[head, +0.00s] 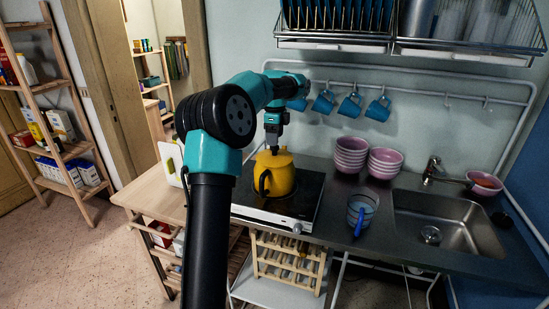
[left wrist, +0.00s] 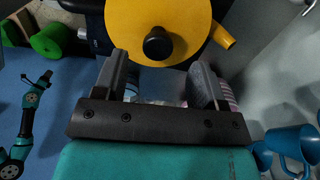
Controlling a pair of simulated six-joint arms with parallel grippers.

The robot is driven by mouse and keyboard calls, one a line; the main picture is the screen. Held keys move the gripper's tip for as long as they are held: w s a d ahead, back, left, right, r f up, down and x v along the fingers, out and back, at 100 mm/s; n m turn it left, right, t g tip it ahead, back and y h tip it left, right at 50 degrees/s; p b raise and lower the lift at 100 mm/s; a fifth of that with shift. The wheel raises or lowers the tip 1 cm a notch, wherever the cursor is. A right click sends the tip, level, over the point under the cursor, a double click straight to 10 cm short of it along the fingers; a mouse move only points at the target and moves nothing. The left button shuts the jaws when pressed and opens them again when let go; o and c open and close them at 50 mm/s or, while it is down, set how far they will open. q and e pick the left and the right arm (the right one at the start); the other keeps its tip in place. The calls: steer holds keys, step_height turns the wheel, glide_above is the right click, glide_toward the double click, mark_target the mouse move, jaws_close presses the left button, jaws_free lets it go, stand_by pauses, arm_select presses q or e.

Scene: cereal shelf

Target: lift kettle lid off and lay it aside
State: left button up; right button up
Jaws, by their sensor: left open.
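The yellow kettle (head: 279,179) stands on a black hob, with its dark handle toward the camera. Its lid (left wrist: 135,28) shows from above in the left wrist view as a yellow disc with a black knob (left wrist: 157,44). The lid is on the kettle. My left gripper (head: 272,147) points down just above the kettle's top and hides the knob in the head view. In the left wrist view, my left gripper (left wrist: 160,72) is open, its fingers apart on either side below the knob, with nothing between them. A small teal and black arm at the left edge there ends in a dark tip (left wrist: 46,77).
Blue mugs (head: 349,106) hang behind. A wooden surface (head: 150,192) lies left of the hob, with a white board at its back.

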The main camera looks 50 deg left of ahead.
mark_target(275, 148)
arm_select(q)
steer(key=shift+s+d+f, duration=0.1)
steer(key=shift+f, duration=2.5)
steer(key=shift+c, duration=0.4)
steer(key=c, duration=0.9)
steer(key=shift+r, duration=0.1)
steer(key=shift+c, duration=0.3)
steer(key=shift+r, duration=1.75)
steer(key=s+d+r, duration=0.1)
steer(key=s+d, duration=0.9)
steer(key=d, duration=0.2)
steer(key=shift+s+r, duration=0.2)
steer(key=shift+s, duration=0.1)
